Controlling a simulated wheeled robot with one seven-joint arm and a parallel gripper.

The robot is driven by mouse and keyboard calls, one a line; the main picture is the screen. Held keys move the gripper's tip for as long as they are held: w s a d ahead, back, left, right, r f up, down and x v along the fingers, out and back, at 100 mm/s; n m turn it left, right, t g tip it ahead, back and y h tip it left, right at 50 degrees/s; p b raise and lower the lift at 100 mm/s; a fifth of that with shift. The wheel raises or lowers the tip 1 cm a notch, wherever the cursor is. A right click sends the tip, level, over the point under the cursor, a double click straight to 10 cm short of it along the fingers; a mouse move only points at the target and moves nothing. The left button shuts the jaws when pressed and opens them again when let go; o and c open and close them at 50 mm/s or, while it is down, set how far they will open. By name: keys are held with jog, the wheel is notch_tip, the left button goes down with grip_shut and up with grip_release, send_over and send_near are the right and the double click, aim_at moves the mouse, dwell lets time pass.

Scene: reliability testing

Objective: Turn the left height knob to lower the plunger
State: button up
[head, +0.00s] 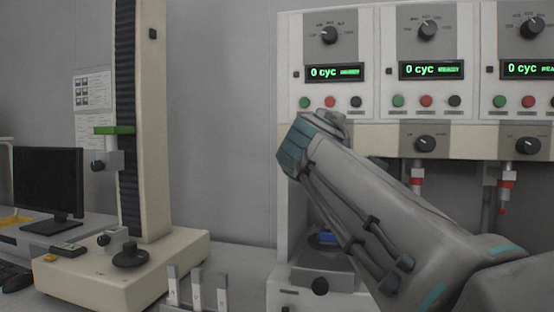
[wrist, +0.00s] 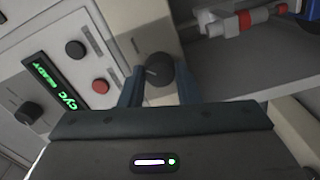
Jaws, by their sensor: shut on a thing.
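The left height knob (wrist: 160,70) is dark and round, on a pale plate in the wrist view. My gripper (wrist: 159,82) has a blue finger on each side of it and is shut on it. In the head view my arm hides this knob and the left plunger. The wrist view shows a white and red plunger (wrist: 240,22) beyond the knob, at the upper right. In the head view the middle height knob (head: 425,144) and the right height knob (head: 527,145) show to the right of my arm.
Above are panels with green displays; the left display (head: 334,72) reads "0 cyc". A tall test column (head: 150,120) and a monitor (head: 48,184) stand at left. Bare wall lies between the column and the panels.

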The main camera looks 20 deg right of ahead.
jog(key=shift+f+m+b, duration=0.1)
jog(key=shift+m+b, duration=1.05)
jog(key=shift+m, duration=0.35)
jog(key=o, duration=1)
jog(key=shift+c, duration=0.2)
